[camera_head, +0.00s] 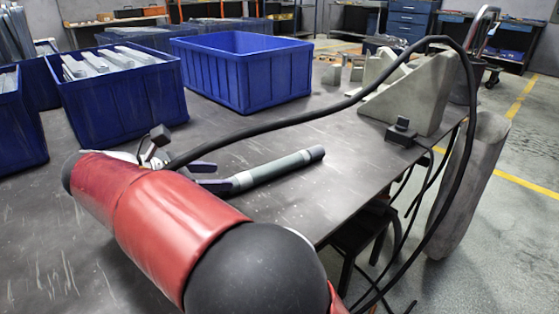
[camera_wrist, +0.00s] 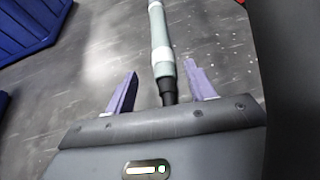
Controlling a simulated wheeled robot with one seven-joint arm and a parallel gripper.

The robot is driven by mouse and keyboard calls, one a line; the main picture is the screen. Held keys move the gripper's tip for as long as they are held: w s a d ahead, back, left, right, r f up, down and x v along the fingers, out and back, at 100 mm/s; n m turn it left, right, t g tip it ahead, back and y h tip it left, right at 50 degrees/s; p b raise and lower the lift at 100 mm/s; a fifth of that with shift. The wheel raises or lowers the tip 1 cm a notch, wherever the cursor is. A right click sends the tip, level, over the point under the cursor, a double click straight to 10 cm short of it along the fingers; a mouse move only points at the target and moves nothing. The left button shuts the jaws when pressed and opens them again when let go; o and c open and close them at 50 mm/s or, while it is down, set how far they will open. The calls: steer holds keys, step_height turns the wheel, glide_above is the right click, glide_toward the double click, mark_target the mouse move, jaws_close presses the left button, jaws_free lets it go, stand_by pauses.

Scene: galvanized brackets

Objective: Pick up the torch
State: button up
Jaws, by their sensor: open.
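The torch (camera_head: 283,168) is a grey-green cylinder with a dark end, lying on the dark table. In the wrist view the torch (camera_wrist: 158,35) runs down from the top edge, and its narrower black part lies between the two purple fingers. My gripper (camera_wrist: 160,68) is open, with one finger on each side of the torch and a visible gap on both sides. In the head view my gripper (camera_head: 208,176) is at the torch's near left end, partly hidden by my red arm. I cannot tell the height of the fingers above the table.
An empty blue crate (camera_head: 240,95) stands behind the torch. Another blue crate (camera_head: 125,108) at left holds metal brackets. A grey angled block (camera_head: 415,95) and a small black device (camera_head: 401,131) are at the table's right edge. The table right of the torch is clear.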

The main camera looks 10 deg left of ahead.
mark_target(244, 179)
steer(key=x, duration=0.4)
steer(key=b+x, duration=0.1)
steer(key=x, duration=0.3)
steer(key=shift+s+f, duration=0.2)
steer(key=shift+c, duration=0.2)
steer(key=c, duration=1)
